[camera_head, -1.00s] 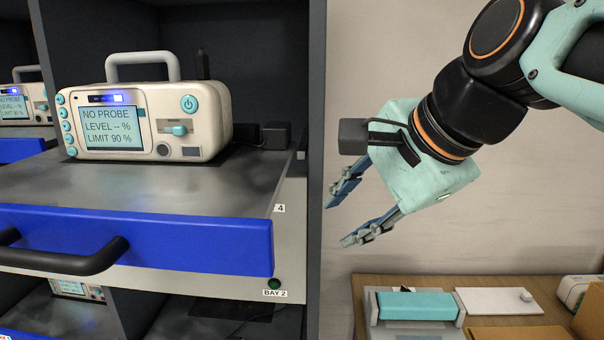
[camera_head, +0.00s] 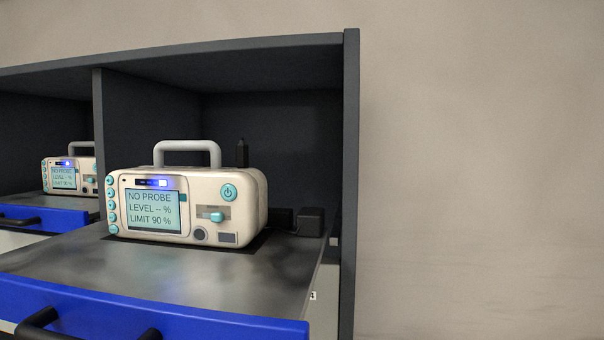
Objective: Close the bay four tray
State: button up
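The bay four tray (camera_head: 240,290) is a grey shelf with a blue front (camera_head: 200,318) and a black bar handle (camera_head: 90,330) at the lower left. It is pulled out of its bay, and its front stands well forward of the rack. A small "4" label shows at its right side. A cream monitor (camera_head: 185,205) with a grey carry handle stands upright on the tray. Its screen reads NO PROBE, LEVEL -- %, LIMIT 90 %. My gripper is outside the view.
The dark rack's right side panel (camera_head: 348,180) borders the tray's bay. A black power block (camera_head: 311,222) sits behind the monitor. Another monitor (camera_head: 68,176) on a blue-fronted tray (camera_head: 40,219) stands in the bay to the left. A bare wall fills the right.

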aim_at(89, 282)
jog(key=k+j+u, duration=0.1)
jog(key=u, duration=0.35)
jog(key=j+u, duration=0.6)
jog(key=u, duration=0.3)
